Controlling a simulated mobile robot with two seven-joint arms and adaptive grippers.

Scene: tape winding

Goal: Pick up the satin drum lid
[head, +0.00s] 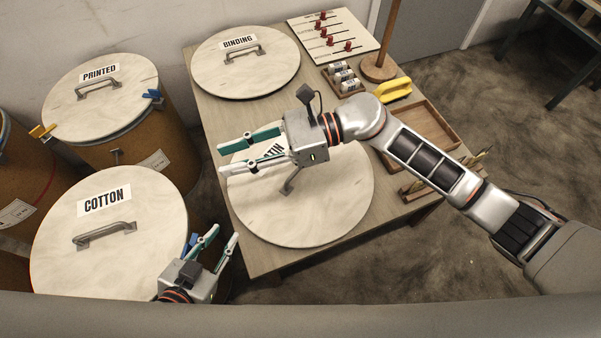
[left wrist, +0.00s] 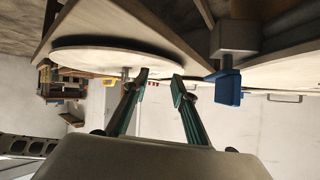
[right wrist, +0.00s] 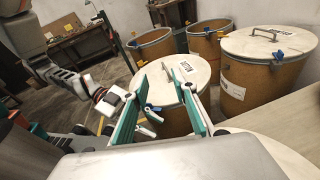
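The satin drum lid (head: 330,205) lies flat on the wooden table in the head view. It is a pale round disc with a metal handle (head: 290,182); its label is partly covered by my right gripper. My right gripper (head: 221,159) is open and empty over the lid's upper left part, its fingers pointing left. My left gripper (head: 226,233) is open and empty beside the cotton drum, just left of the table's edge. In the left wrist view a pale round lid (left wrist: 110,54) shows beyond its open fingers (left wrist: 160,78). In the right wrist view the fingers (right wrist: 157,74) are apart.
The cotton lid (head: 130,205) and printed lid (head: 110,105) cover drums at the left. The binding lid (head: 245,75) lies on the table (head: 205,105) behind. A wooden tray (head: 425,130), a yellow-handled tool (head: 391,91) and a post (head: 385,40) stand at the right. Blue clip (head: 153,97) juts from the printed drum.

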